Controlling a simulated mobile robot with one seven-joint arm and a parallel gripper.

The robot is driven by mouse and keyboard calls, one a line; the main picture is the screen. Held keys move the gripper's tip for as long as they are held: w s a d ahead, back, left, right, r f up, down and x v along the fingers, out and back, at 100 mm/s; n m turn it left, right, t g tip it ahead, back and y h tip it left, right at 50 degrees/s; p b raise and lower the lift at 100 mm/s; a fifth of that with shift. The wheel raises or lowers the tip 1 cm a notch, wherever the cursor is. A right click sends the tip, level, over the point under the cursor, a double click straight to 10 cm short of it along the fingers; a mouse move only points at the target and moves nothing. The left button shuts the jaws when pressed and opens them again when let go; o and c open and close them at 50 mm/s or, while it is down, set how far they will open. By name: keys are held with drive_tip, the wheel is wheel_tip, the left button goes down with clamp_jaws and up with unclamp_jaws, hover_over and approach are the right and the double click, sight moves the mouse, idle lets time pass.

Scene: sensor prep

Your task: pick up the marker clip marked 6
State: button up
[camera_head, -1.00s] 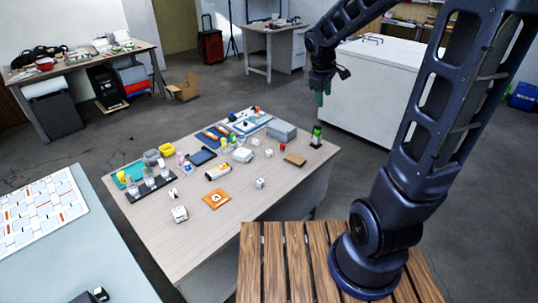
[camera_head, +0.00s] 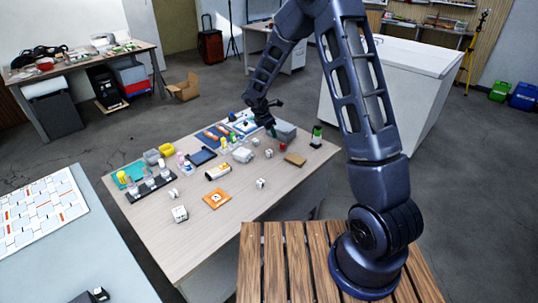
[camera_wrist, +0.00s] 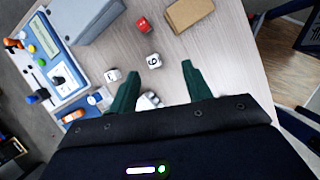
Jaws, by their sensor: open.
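A small white clip (camera_wrist: 153,60) with a dark mark that looks like a 6 lies on the table in the wrist view. In the head view it seems to be the small white block (camera_head: 269,153) below my gripper. My gripper (camera_wrist: 160,76) is open and empty, its green fingers pointing down at the table. The clip shows just past the fingertips, between their lines, and apart from them. In the head view my gripper (camera_head: 272,132) hangs above the table near the grey box. Another white marked clip (camera_wrist: 112,75) lies left of the left finger.
A grey box (camera_wrist: 86,16) stands at the upper left. A white piece (camera_wrist: 148,101) shows between the fingers. A green-topped item (camera_head: 317,137) stands at the table's right edge.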

drive_tip(key=n, duration=0.2)
approach(268, 151)
drive_tip(key=f, duration=0.2)
drive_tip(key=d+f, duration=0.1)
drive_tip(key=shift+d+f, duration=0.25)
drive_tip(key=shift+f, duration=0.15)
drive_tip(key=shift+w+x, duration=0.2)
drive_tip(key=shift+x, duration=1.3)
drive_tip(key=shift+w+x, duration=0.2)
drive_tip(key=shift+x, duration=1.25)
drive_tip(key=shift+a, duration=0.15)
drive_tip(key=c, duration=1)
drive_tip(key=shift+r, duration=0.15)
drive_tip(key=shift+c, duration=0.2)
